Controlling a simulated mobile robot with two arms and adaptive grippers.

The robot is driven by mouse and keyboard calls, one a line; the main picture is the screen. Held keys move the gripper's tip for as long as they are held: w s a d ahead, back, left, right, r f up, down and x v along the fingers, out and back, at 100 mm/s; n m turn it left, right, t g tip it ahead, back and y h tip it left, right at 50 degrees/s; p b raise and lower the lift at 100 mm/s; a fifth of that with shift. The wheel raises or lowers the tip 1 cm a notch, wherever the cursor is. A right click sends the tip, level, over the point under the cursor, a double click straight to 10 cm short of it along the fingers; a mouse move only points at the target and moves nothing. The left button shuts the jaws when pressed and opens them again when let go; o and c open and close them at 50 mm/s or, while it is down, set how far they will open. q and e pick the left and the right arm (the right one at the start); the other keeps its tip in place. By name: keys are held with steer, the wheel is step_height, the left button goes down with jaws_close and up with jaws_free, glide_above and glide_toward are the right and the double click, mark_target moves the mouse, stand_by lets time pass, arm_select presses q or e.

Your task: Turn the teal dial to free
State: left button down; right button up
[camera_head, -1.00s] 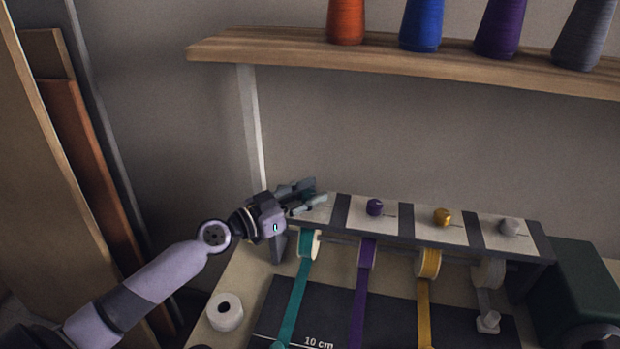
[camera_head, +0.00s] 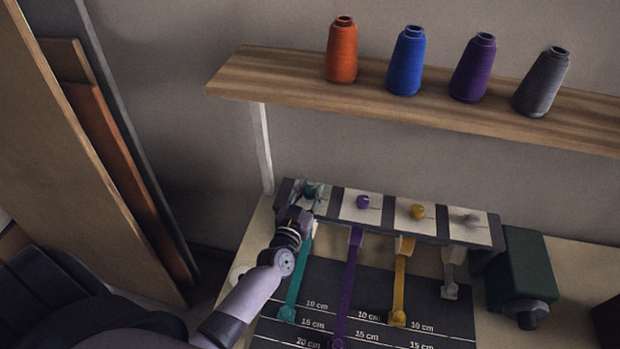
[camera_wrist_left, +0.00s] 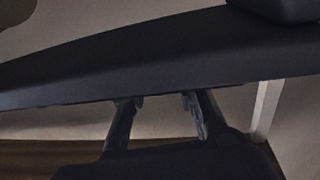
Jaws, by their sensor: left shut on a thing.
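The dial panel (camera_head: 388,216) is a dark raised strip with pale plates along the back of the table. My left gripper (camera_head: 312,190) is at its leftmost plate, above the teal ribbon (camera_head: 298,272), with its fingers closed around the teal dial. The fingers hide most of the dial, so I cannot tell which way its pointer faces. In the left wrist view the two fingertips (camera_wrist_left: 160,103) stand a little apart at a dark edge, and the dial does not show there. My right gripper is not in view.
To the right on the panel are a purple dial (camera_head: 363,202), a yellow dial (camera_head: 417,212) and a grey dial (camera_head: 471,221). Ribbons hang over a dark measuring mat (camera_head: 375,300). A green box (camera_head: 522,265) stands at the right. A shelf (camera_head: 290,85) with thread cones is above.

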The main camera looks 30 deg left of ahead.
arm_select(q)
steer(key=shift+n+y+p, duration=0.65)
steer(key=shift+n+y, duration=0.05)
steer(key=shift+y, duration=0.3)
steer(key=c, duration=1.2)
jaws_free()
steer(key=shift+c, duration=0.2)
steer(key=v, duration=1.2)
steer(key=shift+r, duration=0.25)
steer(key=shift+d, duration=0.1)
